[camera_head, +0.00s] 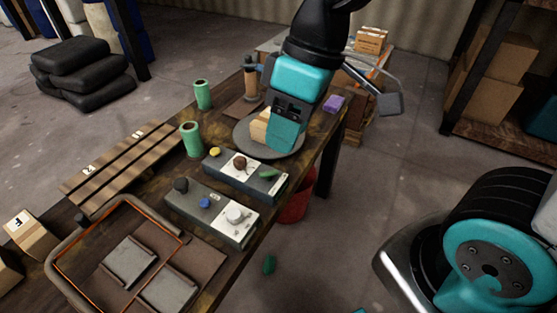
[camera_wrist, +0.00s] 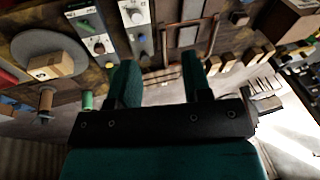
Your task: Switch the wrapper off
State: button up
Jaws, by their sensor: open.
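A grey round turntable (camera_head: 252,150) with a cardboard box (camera_head: 259,128) on it stands on the wooden table; both also show at the left of the wrist view. It may be the wrapper; no label confirms this. A grey control box (camera_head: 238,178) beside it carries a yellow button (camera_head: 215,152), a dark red knob (camera_head: 240,162) and a green button (camera_head: 268,175). A second control box (camera_head: 205,221) has black and blue buttons and a pale knob (camera_head: 236,215). My gripper (camera_wrist: 160,75) is open and empty; in the head view it hides part of the turntable.
A tray (camera_head: 62,244) with grey pieces fills the table's near end. Green spools (camera_head: 191,138) and wooden slats (camera_head: 115,165) lie on the left. A red bucket (camera_head: 295,203) stands under the right edge. A purple block (camera_head: 334,104) sits at the far right.

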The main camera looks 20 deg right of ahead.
jog(key=w+d+f+n+g+h+p, duration=0.15)
jog(key=w+f+n, duration=0.3)
jog(key=w, duration=1.05)
jog(key=n+h, duration=0.2)
jog(key=n, duration=0.1)
send_near(269, 176)
jog(key=shift+g+y, duration=0.25)
notch_tip(269, 176, down, 9)
jog(key=p, duration=0.2)
jog(key=shift+s+d+f+p, duration=0.1)
jog(key=shift+s+p, duration=0.1)
jog(key=shift+p, duration=0.2)
grip_shut()
